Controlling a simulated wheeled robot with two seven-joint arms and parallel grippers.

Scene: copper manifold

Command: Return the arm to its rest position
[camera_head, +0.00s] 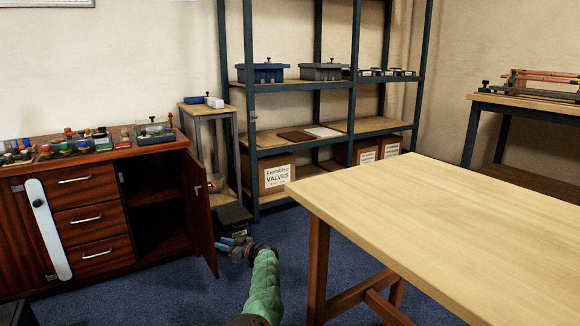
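My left gripper (226,243) is low in the head view, left of the table, at the end of my green-sleeved arm, which rises from the bottom edge. Its grey-blue fingers point left, toward the open door (200,215) of the brown cabinet. No object shows in the fingers. They are too small and dark against the floor to tell whether they are open or shut, or whether they touch the door. My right gripper is not in view.
The wooden table (450,220) fills the right front. The cabinet (90,215) stands left, its top crowded with small items. A dark container (234,219) sits on the floor behind the gripper. A shelf rack (340,130) stands behind. Blue carpet (185,300) is clear at front.

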